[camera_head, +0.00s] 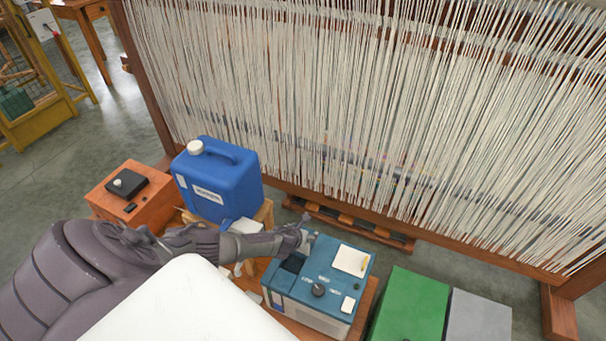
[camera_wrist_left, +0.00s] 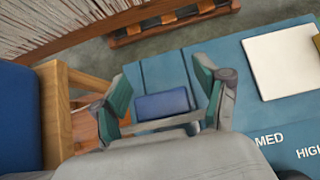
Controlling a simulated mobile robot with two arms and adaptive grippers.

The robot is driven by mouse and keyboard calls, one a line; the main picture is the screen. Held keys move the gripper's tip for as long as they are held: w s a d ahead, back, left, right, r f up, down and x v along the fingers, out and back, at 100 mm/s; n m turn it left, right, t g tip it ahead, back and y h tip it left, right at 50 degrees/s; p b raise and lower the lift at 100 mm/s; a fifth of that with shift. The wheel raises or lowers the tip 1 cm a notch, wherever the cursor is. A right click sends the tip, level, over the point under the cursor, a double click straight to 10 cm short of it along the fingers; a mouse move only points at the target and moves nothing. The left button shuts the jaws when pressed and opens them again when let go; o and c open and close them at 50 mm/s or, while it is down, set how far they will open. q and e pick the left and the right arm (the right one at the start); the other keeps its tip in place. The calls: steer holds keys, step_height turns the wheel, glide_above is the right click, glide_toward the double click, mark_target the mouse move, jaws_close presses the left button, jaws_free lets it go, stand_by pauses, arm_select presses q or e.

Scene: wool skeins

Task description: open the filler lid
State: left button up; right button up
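A teal machine (camera_head: 322,272) with a dark knob (camera_head: 318,290) and a pale card on top stands low in front of the loom. A dark rectangular patch (camera_head: 292,264) is at the left of its top; I cannot tell whether it is a lid or an opening. My left gripper (camera_head: 305,240) is over the back left of the machine. In the left wrist view my left gripper (camera_wrist_left: 165,92) has its fingers spread, with a small blue rectangular panel (camera_wrist_left: 160,104) seen between them. Whether a finger touches it is unclear. My right gripper is not in view.
A blue canister (camera_head: 222,180) with a white cap stands on a wooden stool left of the machine. An orange-brown box (camera_head: 115,200) is farther left. Green (camera_head: 412,305) and grey (camera_head: 478,318) boxes are on the right. The loom's white threads (camera_head: 400,110) hang behind.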

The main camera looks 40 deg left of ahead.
arm_select(q)
steer(key=shift+s, duration=0.15)
steer(key=shift+s+r, duration=0.45)
steer(key=shift+r, duration=0.1)
steer(key=v, duration=1)
steer(key=shift+d+r, duration=0.15)
steer(key=shift+s, duration=0.15)
